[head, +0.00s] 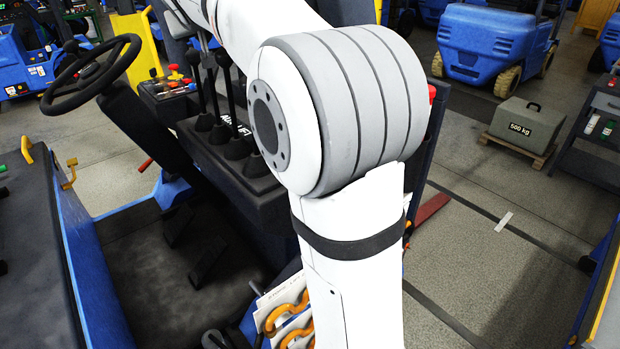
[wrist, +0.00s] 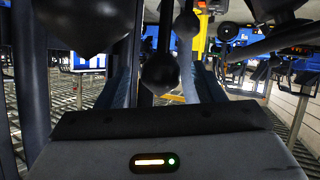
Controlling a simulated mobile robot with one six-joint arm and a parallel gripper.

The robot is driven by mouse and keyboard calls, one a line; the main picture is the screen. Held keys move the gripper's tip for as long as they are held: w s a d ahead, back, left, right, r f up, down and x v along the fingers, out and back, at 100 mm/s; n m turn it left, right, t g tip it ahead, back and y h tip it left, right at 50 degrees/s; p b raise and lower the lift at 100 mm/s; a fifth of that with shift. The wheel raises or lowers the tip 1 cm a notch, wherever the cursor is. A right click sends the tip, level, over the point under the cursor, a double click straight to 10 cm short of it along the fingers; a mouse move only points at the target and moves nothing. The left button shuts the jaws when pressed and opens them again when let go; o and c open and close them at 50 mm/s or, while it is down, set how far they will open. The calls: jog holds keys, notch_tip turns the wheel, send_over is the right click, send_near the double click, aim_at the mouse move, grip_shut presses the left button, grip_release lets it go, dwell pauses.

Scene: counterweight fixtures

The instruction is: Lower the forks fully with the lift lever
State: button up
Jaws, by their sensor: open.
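The levers with black knobs (head: 208,62) stand upright in a row on the dark console (head: 185,135) of the blue truck in the head view. White lettering on the console, partly hidden, seems to end in "LIFT"; I cannot tell which lever it marks. In the wrist view, one round black knob (wrist: 160,74) is close ahead, and other lever knobs (wrist: 185,24) show above and to the left. My gripper (wrist: 165,85) is open, its two fingers apparently either side of that near knob, not closed on it. I cannot make out the forks for certain.
A steering wheel (head: 92,76) is left of the levers. A red flat bar (head: 432,208) lies low right of the truck. A grey 500 kg weight (head: 525,128) sits on a pallet at right. Orange hooks (head: 287,318) are near my arm. Open floor lies to the right.

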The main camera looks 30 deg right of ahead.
jog(key=b+v, duration=0.2)
jog(key=v, duration=0.8)
dwell(0.8)
